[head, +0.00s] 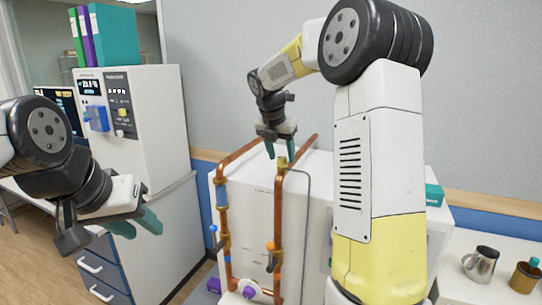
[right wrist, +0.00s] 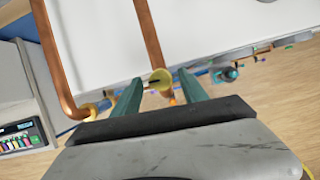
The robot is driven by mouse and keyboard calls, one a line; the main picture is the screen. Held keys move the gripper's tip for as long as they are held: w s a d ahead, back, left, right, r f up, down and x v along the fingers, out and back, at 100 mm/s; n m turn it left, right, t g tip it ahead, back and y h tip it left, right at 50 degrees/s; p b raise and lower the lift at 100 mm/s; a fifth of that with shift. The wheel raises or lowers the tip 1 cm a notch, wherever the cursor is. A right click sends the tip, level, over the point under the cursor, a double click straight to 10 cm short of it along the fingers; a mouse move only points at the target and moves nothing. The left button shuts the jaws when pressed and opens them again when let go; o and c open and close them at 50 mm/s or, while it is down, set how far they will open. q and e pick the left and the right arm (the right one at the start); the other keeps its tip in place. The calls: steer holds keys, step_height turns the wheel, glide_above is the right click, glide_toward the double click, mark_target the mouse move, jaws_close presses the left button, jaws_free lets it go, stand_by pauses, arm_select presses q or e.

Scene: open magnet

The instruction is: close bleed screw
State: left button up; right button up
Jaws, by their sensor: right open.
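The bleed screw appears to be the small brass fitting (head: 282,161) at the top of the right copper pipe (head: 278,215). In the right wrist view its round brass head (right wrist: 160,80) shows a dark slot. My right gripper (head: 280,153) points down just above it, open. In the right wrist view the two teal fingers (right wrist: 160,88) lie on either side of the head, with gaps visible; I cannot tell their exact height over it. My left gripper (head: 138,225) is at the left, away from the pipes, its teal fingers apart and empty.
A second copper pipe (head: 222,210) stands left of the first, in front of a white cabinet (head: 305,200). A thin grey line bends beside the right pipe. A grey instrument unit (head: 150,110) stands at the left. A metal mug (head: 480,264) and a brown cup (head: 525,276) stand at the right.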

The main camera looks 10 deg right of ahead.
steer(key=shift+w+d+f, duration=0.1)
steer(key=shift+f, duration=0.15)
jaws_close()
